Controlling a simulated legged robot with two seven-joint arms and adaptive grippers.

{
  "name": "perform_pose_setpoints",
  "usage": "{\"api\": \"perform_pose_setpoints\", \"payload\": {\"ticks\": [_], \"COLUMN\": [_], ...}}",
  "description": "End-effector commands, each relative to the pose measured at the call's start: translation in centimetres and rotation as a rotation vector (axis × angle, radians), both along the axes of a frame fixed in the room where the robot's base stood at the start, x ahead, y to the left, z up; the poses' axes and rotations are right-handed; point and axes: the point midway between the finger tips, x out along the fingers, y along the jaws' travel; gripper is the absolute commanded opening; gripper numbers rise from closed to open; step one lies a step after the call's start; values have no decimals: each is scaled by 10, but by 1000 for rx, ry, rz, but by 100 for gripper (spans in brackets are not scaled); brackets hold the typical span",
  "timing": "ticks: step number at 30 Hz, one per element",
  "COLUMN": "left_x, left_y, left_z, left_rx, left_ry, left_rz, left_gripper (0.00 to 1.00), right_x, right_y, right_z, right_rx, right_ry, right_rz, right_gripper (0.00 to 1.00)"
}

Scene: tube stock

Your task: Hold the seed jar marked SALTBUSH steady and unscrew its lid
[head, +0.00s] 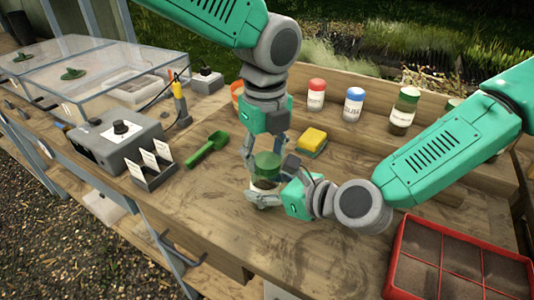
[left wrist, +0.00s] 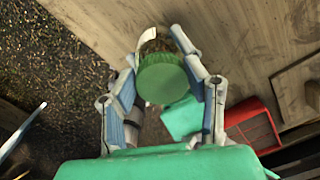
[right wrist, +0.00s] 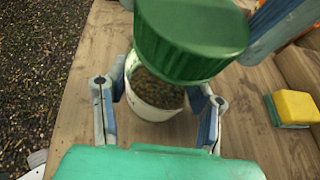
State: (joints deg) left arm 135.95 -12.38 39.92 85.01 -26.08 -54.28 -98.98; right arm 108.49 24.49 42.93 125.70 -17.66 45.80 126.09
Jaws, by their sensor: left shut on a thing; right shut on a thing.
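The seed jar (head: 262,184) has a pale label, brown seeds and a green lid (head: 266,160). It is upright at the bench's middle; its label text is unreadable. My left gripper (head: 266,152) comes from above and is shut on the lid, seen from on top in the left wrist view (left wrist: 163,80). My right gripper (head: 270,190) comes in low from the right and is shut on the jar body, which shows between its fingers in the right wrist view (right wrist: 155,98).
A yellow-topped sponge (head: 313,138) and a green scoop (head: 208,147) lie nearby. Red-capped (head: 316,95), blue-capped (head: 353,104) and green-capped (head: 403,111) jars stand behind. A red tray (head: 398,262) is at front right. Card holder (head: 155,178) and grey box (head: 117,138) stand left. The front middle is clear.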

Motion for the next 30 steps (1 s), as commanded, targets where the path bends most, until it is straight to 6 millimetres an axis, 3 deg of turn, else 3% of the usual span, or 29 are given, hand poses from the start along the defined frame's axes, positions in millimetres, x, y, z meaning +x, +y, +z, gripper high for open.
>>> {"api": "perform_pose_setpoints", "payload": {"ticks": [3, 6, 17, 18, 19, 30], "left_x": [-1, -1, 0, 0, 0, 0], "left_y": [-4, -3, -2, -2, -2, 1], "left_z": [0, 0, 1, 1, 1, 3], "left_rx": [-15, -19, -24, -24, -24, -18], "left_ry": [-10, -12, -15, -16, -16, -16], "left_rz": [230, 348, 400, 400, 400, 400], "left_gripper": [7, 7, 7, 56, 62, 62], "right_x": [-2, -3, -5, -5, -5, -2], "right_y": [5, 6, 7, 7, 7, 4], "right_z": [4, 4, 4, 4, 4, 2], "right_rx": [3, 3, 2, 2, 2, 1], "right_ry": [-9, -10, -10, -9, -10, -5], "right_rz": [15, 17, 23, 24, 23, 11], "right_gripper": [0, 0, 0, 0, 0, 0]}}
